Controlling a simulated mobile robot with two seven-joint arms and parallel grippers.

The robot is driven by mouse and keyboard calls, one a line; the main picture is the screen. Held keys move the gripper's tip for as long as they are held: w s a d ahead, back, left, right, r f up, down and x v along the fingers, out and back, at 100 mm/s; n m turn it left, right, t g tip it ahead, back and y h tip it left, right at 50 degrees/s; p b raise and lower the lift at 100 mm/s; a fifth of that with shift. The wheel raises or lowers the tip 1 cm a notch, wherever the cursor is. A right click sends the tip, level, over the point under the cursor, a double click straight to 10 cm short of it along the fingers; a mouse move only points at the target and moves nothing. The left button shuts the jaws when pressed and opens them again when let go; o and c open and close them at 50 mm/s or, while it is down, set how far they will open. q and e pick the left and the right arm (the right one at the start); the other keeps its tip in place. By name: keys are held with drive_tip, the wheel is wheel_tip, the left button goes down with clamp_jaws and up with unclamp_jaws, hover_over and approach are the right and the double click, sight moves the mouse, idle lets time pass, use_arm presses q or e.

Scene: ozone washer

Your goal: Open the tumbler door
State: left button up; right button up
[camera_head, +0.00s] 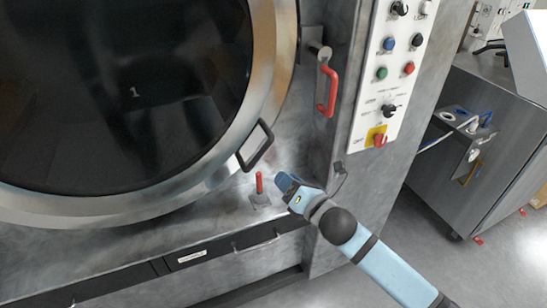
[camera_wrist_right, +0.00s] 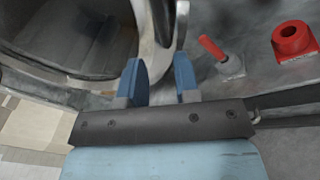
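The tumbler door (camera_head: 130,95) is a large round dark glass with a broad metal rim, filling the upper left of the head view. A dark loop handle (camera_head: 257,146) sits at its lower right rim. My right gripper (camera_head: 284,183) is just below and right of this handle, over the machine front. In the wrist view the right gripper (camera_wrist_right: 160,72) has its two blue fingers apart, with nothing visibly clamped. The door rim and handle area (camera_wrist_right: 163,40) show just beyond and between the fingers; contact cannot be told. My left gripper is not in view.
A small red lever (camera_head: 259,183) stands close left of my right gripper. A red handle (camera_head: 327,90) is on the column, beside the button panel (camera_head: 393,70). A red ring-shaped part (camera_wrist_right: 292,40) shows in the wrist view. A metal cabinet (camera_head: 490,150) stands right, with open floor before it.

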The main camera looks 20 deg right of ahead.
sight(261, 156)
drive_tip(key=p+x, duration=0.2)
drive_tip(key=x, duration=1.2)
drive_tip(key=shift+d, duration=0.1)
drive_tip(key=shift+c, duration=0.2)
drive_tip(key=shift+s, duration=0.1)
clamp_jaws()
